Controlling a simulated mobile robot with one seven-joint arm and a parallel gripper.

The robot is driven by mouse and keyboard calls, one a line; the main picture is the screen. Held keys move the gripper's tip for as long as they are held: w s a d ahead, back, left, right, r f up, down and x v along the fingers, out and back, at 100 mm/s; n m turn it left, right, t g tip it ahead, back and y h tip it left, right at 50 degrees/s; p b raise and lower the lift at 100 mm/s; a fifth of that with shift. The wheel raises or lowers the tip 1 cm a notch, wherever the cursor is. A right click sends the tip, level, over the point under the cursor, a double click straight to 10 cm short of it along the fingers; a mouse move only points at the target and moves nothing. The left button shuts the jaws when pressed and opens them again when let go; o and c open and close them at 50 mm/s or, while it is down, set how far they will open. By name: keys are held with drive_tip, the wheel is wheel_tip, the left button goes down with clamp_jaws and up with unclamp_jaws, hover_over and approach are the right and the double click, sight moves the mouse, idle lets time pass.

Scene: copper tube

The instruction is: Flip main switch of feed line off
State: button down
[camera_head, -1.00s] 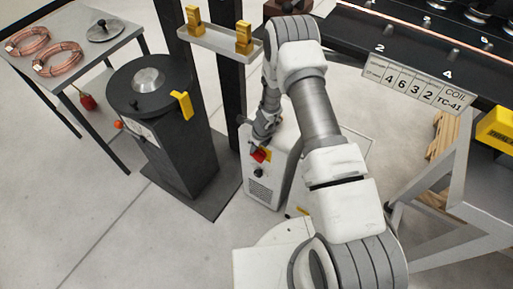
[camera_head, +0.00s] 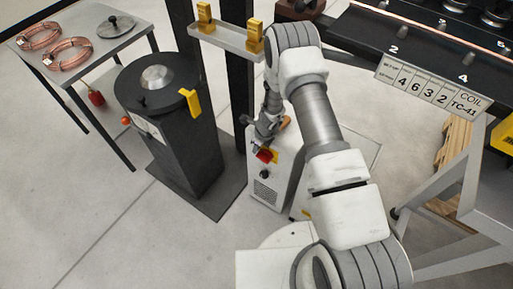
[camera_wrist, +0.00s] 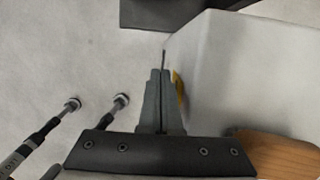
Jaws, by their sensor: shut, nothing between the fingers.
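The main switch (camera_head: 265,156), a red handle on a yellow plate, sits on the upper front of a white cabinet (camera_head: 266,192) in the head view. My gripper (camera_head: 257,147) is just above and beside the switch, close to it; I cannot tell whether it touches. In the wrist view my gripper (camera_wrist: 160,72) is shut, its fingers together and empty. A sliver of the yellow plate (camera_wrist: 179,88) shows beside the right finger, next to the white cabinet (camera_wrist: 250,75). The red handle is hidden there.
A brown wooden piece (camera_wrist: 285,156) lies low right in the wrist view. A black drum-topped stand (camera_head: 180,150) is left of the cabinet. A table (camera_head: 95,70) with copper coils is further left. The dark feed line (camera_head: 350,30) runs behind my arm.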

idle(0.3)
wheel_tip(320, 180, up, 17)
drive_tip(key=p, duration=0.3)
hover_over(265, 157)
drive_tip(key=shift+d, duration=0.1)
drive_tip(key=shift+f, duration=0.1)
idle(0.3)
